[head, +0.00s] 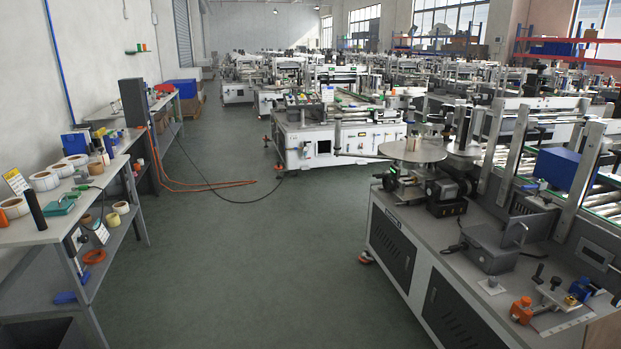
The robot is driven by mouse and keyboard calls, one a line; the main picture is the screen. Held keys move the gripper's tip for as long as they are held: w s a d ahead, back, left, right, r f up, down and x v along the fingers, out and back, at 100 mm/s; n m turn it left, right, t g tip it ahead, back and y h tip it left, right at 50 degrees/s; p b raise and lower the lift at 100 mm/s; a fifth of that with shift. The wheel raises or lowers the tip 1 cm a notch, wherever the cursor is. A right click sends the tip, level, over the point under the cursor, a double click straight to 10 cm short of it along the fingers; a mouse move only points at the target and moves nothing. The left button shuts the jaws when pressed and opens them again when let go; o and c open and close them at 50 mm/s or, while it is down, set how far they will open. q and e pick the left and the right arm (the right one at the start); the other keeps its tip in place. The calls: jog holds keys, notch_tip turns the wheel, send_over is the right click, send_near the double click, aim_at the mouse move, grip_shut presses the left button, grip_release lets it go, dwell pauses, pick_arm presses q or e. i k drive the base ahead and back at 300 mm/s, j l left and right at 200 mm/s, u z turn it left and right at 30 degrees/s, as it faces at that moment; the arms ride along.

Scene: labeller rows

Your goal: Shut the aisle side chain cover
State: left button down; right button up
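The nearest labelling machine (400,215) stands at the right, with its long side facing the aisle. A grey metal housing (487,252) with an upright bent handle sits on its top near the aisle edge. It may be the chain cover, but I cannot tell for sure. Neither of my grippers is in view.
The green aisle floor (260,270) is clear in the middle. A workbench (60,215) with label rolls and tools lines the left wall. An orange hose (210,186) and a dark cable lie across the floor farther back. Another machine (335,130) stands beyond.

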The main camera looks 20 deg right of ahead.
aim_at(521, 230)
jog(key=i+l+z, duration=0.1)
jog(key=i+z, duration=0.65)
jog(key=i, duration=0.15)
jog(key=i+j+z, duration=0.15)
jog(key=i+z, duration=0.25)
jog(key=i+j+z, duration=0.35)
jog(key=i, duration=0.15)
